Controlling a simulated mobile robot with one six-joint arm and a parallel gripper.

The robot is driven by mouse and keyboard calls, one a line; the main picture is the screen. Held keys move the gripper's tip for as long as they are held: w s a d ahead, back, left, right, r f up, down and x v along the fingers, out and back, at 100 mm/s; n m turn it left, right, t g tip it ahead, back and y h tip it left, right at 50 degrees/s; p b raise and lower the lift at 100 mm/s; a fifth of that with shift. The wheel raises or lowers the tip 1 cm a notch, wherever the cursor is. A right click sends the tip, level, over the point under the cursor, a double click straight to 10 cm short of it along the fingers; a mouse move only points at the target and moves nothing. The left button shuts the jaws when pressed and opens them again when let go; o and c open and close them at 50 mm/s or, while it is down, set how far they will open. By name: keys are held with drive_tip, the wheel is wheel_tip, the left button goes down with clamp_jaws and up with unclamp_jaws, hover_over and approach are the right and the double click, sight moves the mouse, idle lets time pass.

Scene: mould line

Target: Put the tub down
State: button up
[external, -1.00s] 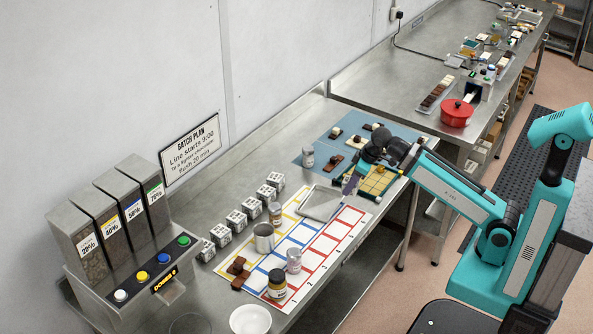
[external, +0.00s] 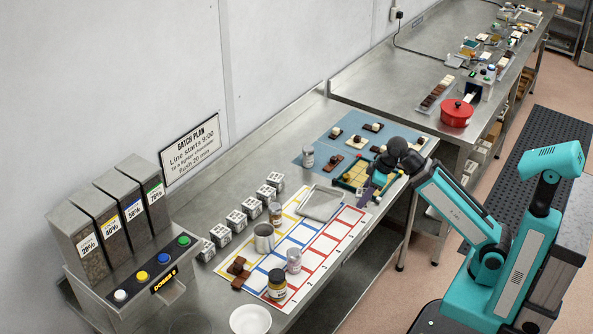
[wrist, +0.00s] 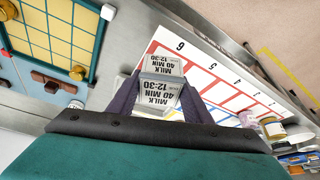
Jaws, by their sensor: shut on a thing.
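In the wrist view a small grey tub (wrist: 158,92) with "MILK 40 MIN 12:30" labels sits between the purple fingers of my gripper (wrist: 158,86). The gripper is shut on it. In the external view my gripper (external: 373,187) is low over the front edge of the steel bench, beside a yellow grid board (external: 354,178). The tub is not clearly visible there. The numbered white mat (external: 347,222) with red, blue and yellow boxes lies left of the gripper. In the wrist view the mat (wrist: 205,68) is right of the tub.
A metal tray (external: 321,203) lies just left of the gripper. Jars (external: 277,284), small cans (external: 294,260) and a steel cup (external: 264,237) stand on or by the mat's near end. A blue mat (external: 325,142) with chocolates lies behind. Several mat boxes are bare.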

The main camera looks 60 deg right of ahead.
drive_tip(key=shift+a+f, duration=0.15)
drive_tip(key=shift+f, duration=0.15)
drive_tip(key=shift+r, duration=0.1)
drive_tip(key=shift+w+a+r+p, duration=0.15)
drive_tip(key=shift+w+p, duration=0.45)
drive_tip(key=shift+p, duration=0.3)
drive_tip(key=w+p, duration=0.1)
drive_tip(key=p, duration=0.1)
drive_tip(key=w+p, duration=0.2)
drive_tip(key=p, duration=0.1)
drive_tip(key=shift+w+a+f+p, duration=0.25)
drive_tip(key=shift+w+a+p, duration=0.05)
drive_tip(key=shift+w+a, duration=0.1)
drive_tip(key=w+p, duration=0.1)
drive_tip(key=p, duration=0.3)
drive_tip(key=w+p, duration=0.1)
drive_tip(key=p, duration=0.2)
drive_tip(key=shift+w+a+f, duration=0.15)
drive_tip(key=shift+w+a, duration=0.1)
drive_tip(key=shift+w, duration=0.05)
drive_tip(key=w+p, duration=0.1)
drive_tip(key=p, duration=0.1)
drive_tip(key=w+p, duration=0.1)
drive_tip(key=p, duration=0.1)
drive_tip(key=shift+w+a+f+p, duration=0.1)
drive_tip(key=shift+w+a+p, duration=0.2)
drive_tip(key=shift+p, duration=0.1)
drive_tip(key=p, duration=0.1)
hover_over(323, 205)
drive_tip(key=shift+f, duration=0.4)
